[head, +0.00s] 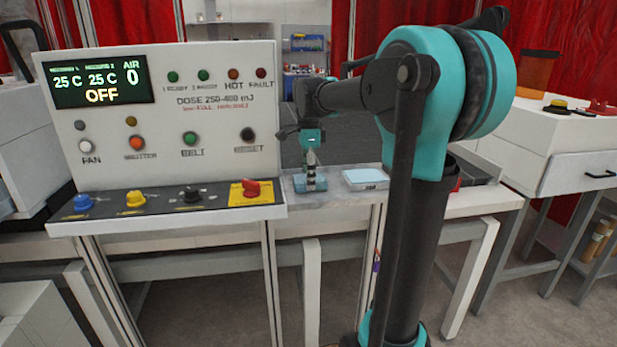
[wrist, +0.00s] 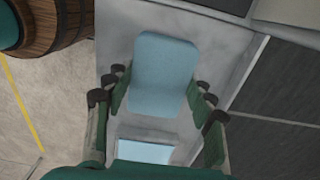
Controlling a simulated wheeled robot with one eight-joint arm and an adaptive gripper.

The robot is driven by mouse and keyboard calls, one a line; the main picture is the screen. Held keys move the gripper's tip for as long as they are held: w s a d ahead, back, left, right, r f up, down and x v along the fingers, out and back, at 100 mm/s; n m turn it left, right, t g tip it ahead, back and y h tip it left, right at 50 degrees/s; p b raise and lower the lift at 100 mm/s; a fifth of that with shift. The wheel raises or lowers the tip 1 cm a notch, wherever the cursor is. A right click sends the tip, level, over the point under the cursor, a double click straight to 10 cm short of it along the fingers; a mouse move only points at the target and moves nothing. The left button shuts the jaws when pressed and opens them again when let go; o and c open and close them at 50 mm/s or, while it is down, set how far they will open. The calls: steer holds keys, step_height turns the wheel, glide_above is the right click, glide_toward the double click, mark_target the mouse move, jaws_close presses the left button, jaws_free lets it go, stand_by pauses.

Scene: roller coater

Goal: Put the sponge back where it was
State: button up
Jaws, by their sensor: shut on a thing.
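The sponge (wrist: 163,70) is a light blue rounded block seen between my fingers in the wrist view. In the head view the sponge (head: 300,185) is low at the end of my arm, over the pale worktop beside the control panel. My gripper (wrist: 163,92) is shut on it, with fingers along both sides; my gripper also shows in the head view (head: 311,168). I cannot tell whether the sponge touches the worktop. A second pale blue flat pad (head: 366,177) lies on the worktop to its right, and this pad also shows in the wrist view (wrist: 145,152).
The white control panel (head: 170,110) with knobs and buttons stands close to the left of my gripper. Its display reads OFF. A dark grey belt surface (wrist: 265,160) is right of the worktop (wrist: 118,40) in the wrist view. A wooden barrel (wrist: 55,25) stands at upper left.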

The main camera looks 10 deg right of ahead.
steer(key=o, duration=1.1)
steer(key=shift+f, duration=0.1)
step_height(320, 180, up, 12)
steer(key=shift+r, duration=0.15)
